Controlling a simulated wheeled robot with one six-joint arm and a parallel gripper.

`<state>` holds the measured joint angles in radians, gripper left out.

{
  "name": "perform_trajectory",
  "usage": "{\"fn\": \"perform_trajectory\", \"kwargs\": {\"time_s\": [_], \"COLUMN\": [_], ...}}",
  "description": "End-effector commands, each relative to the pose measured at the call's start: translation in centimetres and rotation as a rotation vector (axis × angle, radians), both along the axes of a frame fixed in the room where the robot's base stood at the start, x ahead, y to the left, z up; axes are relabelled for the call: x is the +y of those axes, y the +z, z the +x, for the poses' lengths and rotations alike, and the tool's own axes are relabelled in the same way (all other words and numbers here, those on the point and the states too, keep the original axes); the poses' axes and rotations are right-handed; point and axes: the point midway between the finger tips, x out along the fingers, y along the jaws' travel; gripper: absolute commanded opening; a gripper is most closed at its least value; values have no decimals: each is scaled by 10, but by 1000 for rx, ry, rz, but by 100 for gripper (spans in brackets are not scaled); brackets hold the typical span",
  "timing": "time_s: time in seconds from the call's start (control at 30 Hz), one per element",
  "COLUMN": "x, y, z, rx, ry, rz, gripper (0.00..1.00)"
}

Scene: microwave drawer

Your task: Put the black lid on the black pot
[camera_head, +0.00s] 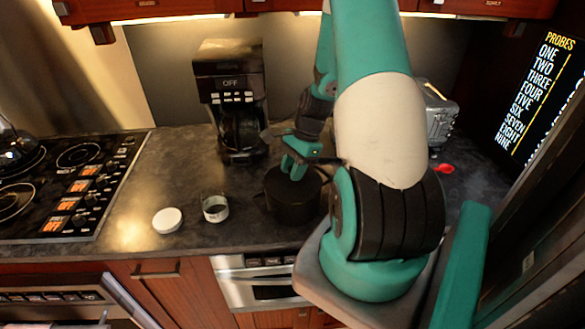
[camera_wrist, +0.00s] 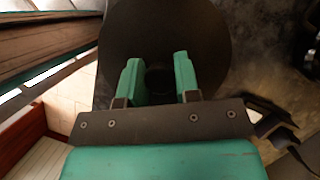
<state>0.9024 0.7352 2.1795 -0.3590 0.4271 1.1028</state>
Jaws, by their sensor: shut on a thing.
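The black pot (camera_head: 293,208) stands on the dark counter near its front edge, left of my arm's base. My gripper (camera_head: 294,172) is directly over the pot and points down. In the wrist view, my gripper (camera_wrist: 158,78) is shut on a dark round knob in the middle of the wide black lid (camera_wrist: 165,30). The lid hides the pot's inside. The lid and the pot blend together in the head view, so I cannot tell whether the lid rests on the rim or hangs just above it.
A coffee maker (camera_head: 232,100) stands behind the pot. A small open tin (camera_head: 215,208) and a white round lid (camera_head: 167,220) lie to the left, before the stove (camera_head: 70,185). A toaster (camera_head: 440,115) and a red item (camera_head: 445,169) are at right.

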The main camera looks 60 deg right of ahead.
Motion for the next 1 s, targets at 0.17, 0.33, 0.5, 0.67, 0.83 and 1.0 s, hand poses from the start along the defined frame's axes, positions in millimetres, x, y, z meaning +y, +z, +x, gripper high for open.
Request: {"fn": "perform_trajectory", "kwargs": {"time_s": [0.17, 0.33, 0.5, 0.67, 0.83, 1.0], "x": [0, 0, 0, 0, 0, 0], "y": [-1, -1, -1, -4, -6, -6], "z": [0, 0, 0, 0, 0, 0], "rx": [0, 0, 0, 0, 0, 0], "ry": [0, 0, 0, 0, 0, 1], "rz": [0, 0, 0, 0, 0, 0], "gripper": [2, 2, 2, 2, 2, 2]}}
